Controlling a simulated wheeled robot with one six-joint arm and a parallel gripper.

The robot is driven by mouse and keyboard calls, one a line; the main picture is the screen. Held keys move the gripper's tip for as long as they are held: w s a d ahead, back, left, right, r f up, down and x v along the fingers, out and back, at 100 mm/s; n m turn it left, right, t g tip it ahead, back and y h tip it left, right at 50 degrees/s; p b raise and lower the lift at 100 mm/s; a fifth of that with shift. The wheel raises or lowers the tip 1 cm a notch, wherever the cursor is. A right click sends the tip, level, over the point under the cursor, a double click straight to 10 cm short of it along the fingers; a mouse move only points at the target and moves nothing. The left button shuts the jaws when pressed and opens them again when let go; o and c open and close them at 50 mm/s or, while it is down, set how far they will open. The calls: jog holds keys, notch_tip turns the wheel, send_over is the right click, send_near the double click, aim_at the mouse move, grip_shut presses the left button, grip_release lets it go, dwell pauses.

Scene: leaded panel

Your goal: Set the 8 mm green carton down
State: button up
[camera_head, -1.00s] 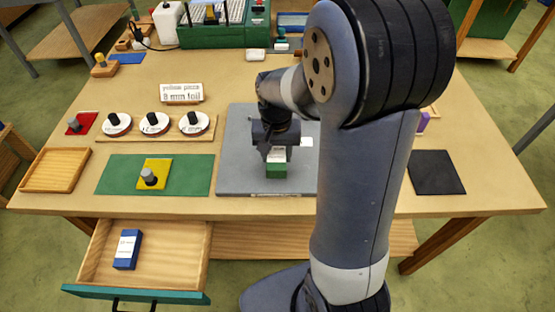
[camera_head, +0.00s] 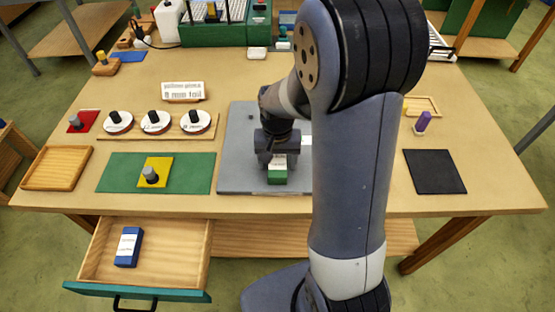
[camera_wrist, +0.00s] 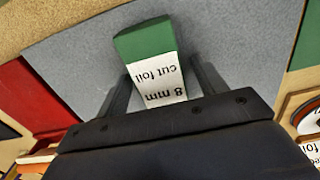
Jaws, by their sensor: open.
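The 8 mm green carton (camera_head: 277,177) is on the grey plate (camera_head: 237,150) near the front of the table. It has a green end and a white label. In the wrist view the carton (camera_wrist: 148,55) shows "8 mm cut foil" upside down. My gripper (camera_head: 277,157) is right at the carton. In the wrist view my gripper (camera_wrist: 162,78) has its two fingers apart, one on each side of the carton, with a visible gap at the left finger. The carton's underside is hidden, but it appears to rest on the plate.
A green mat (camera_head: 120,175) with a yellow square and grey knob lies left of the plate. A wooden tray (camera_head: 57,168) is farther left. A black mat (camera_head: 435,172) lies right. An open drawer (camera_head: 180,255) holds a blue carton (camera_head: 128,247). Three labelled discs stand behind the green mat.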

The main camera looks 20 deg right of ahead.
aim_at(277, 161)
notch_tip(277, 161, up, 12)
jog(key=shift+r, duration=0.15)
dwell(0.5)
dwell(0.4)
